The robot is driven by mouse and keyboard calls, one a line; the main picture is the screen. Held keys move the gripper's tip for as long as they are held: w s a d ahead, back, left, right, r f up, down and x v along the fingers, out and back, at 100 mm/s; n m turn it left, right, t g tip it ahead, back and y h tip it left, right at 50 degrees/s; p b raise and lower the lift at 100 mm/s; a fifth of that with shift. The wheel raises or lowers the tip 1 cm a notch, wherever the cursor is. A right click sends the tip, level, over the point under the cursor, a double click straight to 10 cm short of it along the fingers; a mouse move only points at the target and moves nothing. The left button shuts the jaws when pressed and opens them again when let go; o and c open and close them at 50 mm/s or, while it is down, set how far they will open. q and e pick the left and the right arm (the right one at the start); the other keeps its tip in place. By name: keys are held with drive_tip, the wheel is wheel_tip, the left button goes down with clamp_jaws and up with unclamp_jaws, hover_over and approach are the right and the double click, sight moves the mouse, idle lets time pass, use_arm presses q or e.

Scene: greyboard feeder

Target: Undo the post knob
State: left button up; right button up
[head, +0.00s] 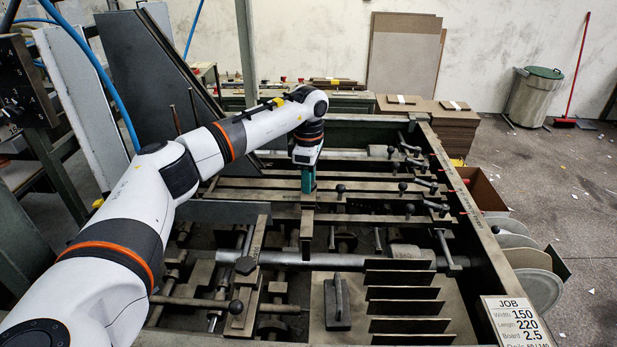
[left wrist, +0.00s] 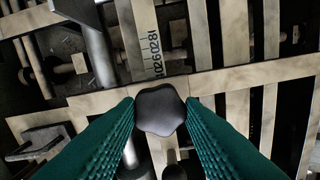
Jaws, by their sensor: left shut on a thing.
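The post knob (left wrist: 160,110) is a black, lobed knob seen from above in the left wrist view. My left gripper (head: 308,185) points down over the middle of the machine frame. In the left wrist view, its two green ribbed fingers (left wrist: 159,112) are shut on the knob, one on each side. The gripper hides the knob in the head view, and the post below the knob is mostly hidden in the left wrist view. My right gripper is in neither view.
A scale bar (left wrist: 155,50) with printed numbers lies beside the knob. Several ball-ended levers (head: 403,187) stand on the bars to the right. Another black knob (head: 245,265) sits at the front left. A handled block (head: 337,302) and upright plates (head: 400,293) stand at the front.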

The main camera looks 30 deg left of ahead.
use_arm(q)
drive_tip(key=n, duration=0.4)
drive_tip(key=shift+r, duration=0.1)
drive_tip(key=n+p, duration=0.1)
drive_tip(key=n, duration=0.2)
drive_tip(key=shift+n, duration=0.4)
drive_tip(key=n, duration=0.3)
drive_tip(key=shift+n, duration=0.3)
drive_tip(key=n+p, duration=0.1)
drive_tip(key=n, duration=0.2)
drive_tip(key=shift+n, duration=0.3)
drive_tip(key=n, duration=0.5)
drive_tip(key=shift+p, duration=0.35)
drive_tip(key=n, duration=0.5)
drive_tip(key=shift+n+p, duration=0.4)
drive_tip(key=shift+w, duration=0.1)
drive_tip(key=o, duration=1)
